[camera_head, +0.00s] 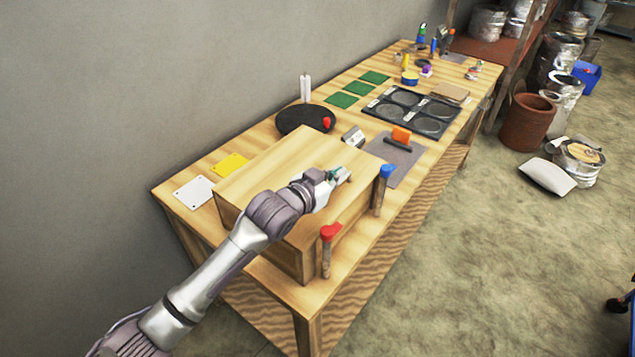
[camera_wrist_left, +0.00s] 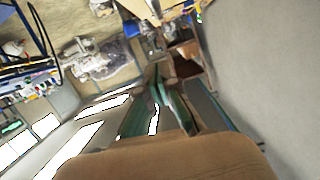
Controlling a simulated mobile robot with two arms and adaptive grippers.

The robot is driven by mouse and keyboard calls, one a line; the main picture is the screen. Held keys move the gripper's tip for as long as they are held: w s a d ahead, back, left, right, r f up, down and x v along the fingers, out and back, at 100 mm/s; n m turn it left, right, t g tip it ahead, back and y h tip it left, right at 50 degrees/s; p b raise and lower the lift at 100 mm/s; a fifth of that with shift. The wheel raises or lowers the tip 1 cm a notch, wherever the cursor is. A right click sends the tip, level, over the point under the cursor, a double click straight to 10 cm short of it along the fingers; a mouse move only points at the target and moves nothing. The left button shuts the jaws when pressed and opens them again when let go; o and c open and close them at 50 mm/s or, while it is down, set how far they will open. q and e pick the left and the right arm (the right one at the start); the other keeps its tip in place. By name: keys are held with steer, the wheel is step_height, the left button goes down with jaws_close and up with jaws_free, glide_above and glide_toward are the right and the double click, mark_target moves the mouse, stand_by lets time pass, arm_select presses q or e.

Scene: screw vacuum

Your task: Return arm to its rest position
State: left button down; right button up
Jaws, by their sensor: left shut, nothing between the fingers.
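My left arm comes in from the lower left in the head view. Its gripper (camera_head: 340,175) is shut and empty, over the top of the wooden box (camera_head: 285,165) on the workbench. Whether it touches the box top cannot be told. In the left wrist view the teal fingers (camera_wrist_left: 158,92) are together with nothing between them. My right gripper is not in view.
A red-headed tool (camera_head: 330,233) and a blue-headed tool (camera_head: 386,171) stand upright along the box's right side. A black round plate (camera_head: 292,122), green squares (camera_head: 341,100) and a dark tray (camera_head: 437,123) lie farther back. A grey wall (camera_head: 150,80) borders the bench's left side.

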arm_select(q)
steer(key=b+v, duration=0.1)
steer(key=v, duration=0.8)
steer(key=shift+n+g+y, duration=0.7)
steer(key=shift+y, duration=0.2)
steer(key=s+f, duration=0.1)
steer(key=f, duration=0.1)
steer(key=s+a+f, duration=0.1)
steer(key=s+f, duration=0.1)
steer(key=s+a+f, duration=0.1)
steer(key=f, duration=0.1)
steer(key=shift+s+f, duration=0.15)
steer(key=shift+f, duration=0.25)
steer(key=s+a+f+n+g+y, duration=0.1)
steer(key=s+a+f+g+y, duration=0.2)
steer(key=s, duration=0.6)
steer(key=s+a+f+n+g+y, duration=0.1)
steer(key=s+a+f+n+g, duration=0.1)
steer(key=s+a+f, duration=0.5)
steer(key=s+a+f+n+g+y, duration=0.1)
steer(key=s+a+f+g+y, duration=0.15)
steer(key=s, duration=0.75)
step_height(320, 180, down, 28)
steer(key=s+g, duration=0.2)
steer(key=s+a+f, duration=0.4)
steer(key=s+f, duration=1.1)
steer(key=s, duration=0.1)
steer(key=shift+s+g, duration=0.15)
steer(key=shift+g, duration=0.3)
